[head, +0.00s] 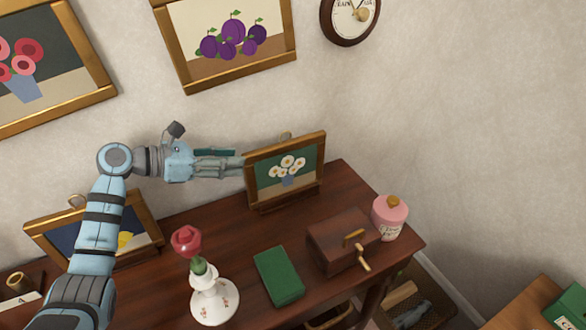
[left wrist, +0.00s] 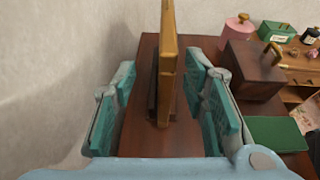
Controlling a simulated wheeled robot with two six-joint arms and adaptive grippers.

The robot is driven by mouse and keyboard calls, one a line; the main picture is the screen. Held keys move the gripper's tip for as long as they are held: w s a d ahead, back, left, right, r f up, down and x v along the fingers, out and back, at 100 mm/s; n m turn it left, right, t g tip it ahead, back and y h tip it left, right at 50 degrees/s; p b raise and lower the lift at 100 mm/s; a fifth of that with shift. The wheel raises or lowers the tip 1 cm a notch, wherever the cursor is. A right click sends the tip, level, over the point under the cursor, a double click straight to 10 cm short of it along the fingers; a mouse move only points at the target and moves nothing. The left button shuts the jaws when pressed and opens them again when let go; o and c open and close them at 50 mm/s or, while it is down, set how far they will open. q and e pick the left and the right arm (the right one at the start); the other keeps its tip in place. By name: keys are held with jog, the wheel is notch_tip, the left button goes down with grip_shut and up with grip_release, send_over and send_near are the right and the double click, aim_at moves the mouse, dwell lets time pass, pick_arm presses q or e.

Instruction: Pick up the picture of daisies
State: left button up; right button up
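The picture of daisies (head: 286,168), white flowers on dark green in a gold-brown frame, stands upright on the dark wooden table at the wall. My left gripper (head: 240,165) reaches in from the left to its left edge. In the left wrist view, the frame shows edge-on (left wrist: 168,70) between the two teal finger pads of my left gripper (left wrist: 160,85). The pads are apart, with a gap on each side of the frame. My right gripper is in neither view.
On the table (head: 345,180) stand a brown box with a crank (head: 335,243), a pink jar (head: 389,219), a green book (head: 279,276) and a white vase with a rose (head: 214,300). Another framed picture (head: 145,228) leans at the left. Plums (head: 228,45) and red flowers hang above.

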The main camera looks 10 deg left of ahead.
aim_at(251, 162)
pick_arm(q)
jog(key=d, duration=0.1)
jog(key=d+f, duration=0.1)
jog(key=w+d, duration=0.1)
jog(key=shift+w+f+g, duration=0.1)
jog(key=shift+f+g, duration=0.15)
jog(key=shift+g, duration=0.05)
jog(key=d, duration=0.1)
jog(key=w+d+f, duration=0.1)
jog(key=shift+w+d+m, duration=0.3)
jog(key=shift+d, duration=0.1)
jog(key=shift+w+d+f, duration=0.2)
jog(key=shift+a, duration=0.15)
jog(key=shift+c, duration=0.4)
jog(key=shift+s, duration=0.1)
grip_shut()
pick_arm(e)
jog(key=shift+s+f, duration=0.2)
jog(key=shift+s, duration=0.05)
